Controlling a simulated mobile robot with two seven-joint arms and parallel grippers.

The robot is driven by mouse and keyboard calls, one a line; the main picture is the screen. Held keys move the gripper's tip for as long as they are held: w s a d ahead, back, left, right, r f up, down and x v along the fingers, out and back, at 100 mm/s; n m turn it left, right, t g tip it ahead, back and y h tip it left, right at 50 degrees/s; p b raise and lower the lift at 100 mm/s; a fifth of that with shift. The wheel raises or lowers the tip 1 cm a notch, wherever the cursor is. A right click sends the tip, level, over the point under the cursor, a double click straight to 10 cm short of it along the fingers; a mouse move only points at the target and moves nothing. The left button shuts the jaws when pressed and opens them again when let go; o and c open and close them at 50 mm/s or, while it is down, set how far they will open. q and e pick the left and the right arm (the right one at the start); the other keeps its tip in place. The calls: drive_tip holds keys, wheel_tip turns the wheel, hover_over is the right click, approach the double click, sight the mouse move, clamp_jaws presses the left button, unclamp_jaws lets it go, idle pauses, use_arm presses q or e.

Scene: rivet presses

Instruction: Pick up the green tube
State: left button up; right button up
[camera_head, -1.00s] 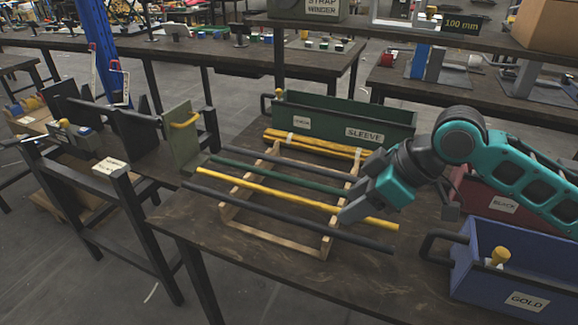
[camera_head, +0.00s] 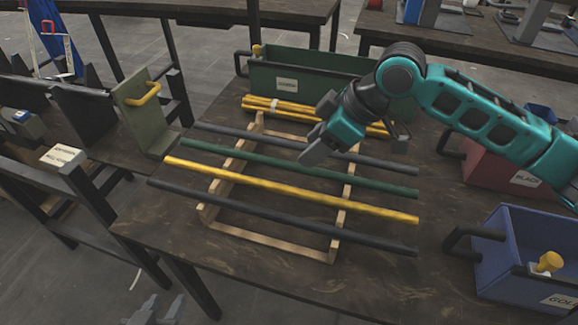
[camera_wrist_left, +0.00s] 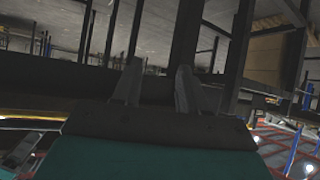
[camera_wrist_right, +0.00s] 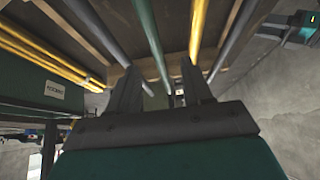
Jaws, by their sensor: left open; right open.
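The green tube (camera_head: 285,164) lies across a wooden rack (camera_head: 205,213), between a dark grey tube (camera_head: 240,134) behind it and a yellow tube (camera_head: 270,186) in front. My right gripper (camera_head: 309,160) is open just above the green tube's middle. In the right wrist view the green tube (camera_wrist_right: 150,35) runs down toward the gap between the open fingers (camera_wrist_right: 160,80); nothing is held. My left gripper (camera_head: 157,312) is open and empty at the bottom edge of the head view, low and away from the rack. Its fingers (camera_wrist_left: 155,85) show empty in the left wrist view.
A black tube (camera_head: 280,218) lies at the rack's front. Bundled yellow tubes (camera_head: 272,105) lie behind the rack, before a green bin (camera_head: 320,72). A red bin (camera_head: 490,165) and a blue bin (camera_head: 510,240) stand at right. A press fixture (camera_head: 140,115) stands at left.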

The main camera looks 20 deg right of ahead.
sight(292, 164)
drive_tip(key=x, duration=0.2)
drive_tip(key=b+x, duration=0.1)
drive_tip(key=x, duration=0.3)
drive_tip(key=shift+w+f+b, duration=0.25)
drive_tip(key=shift+w+b, duration=0.05)
drive_tip(key=shift+w, duration=0.05)
clamp_jaws()
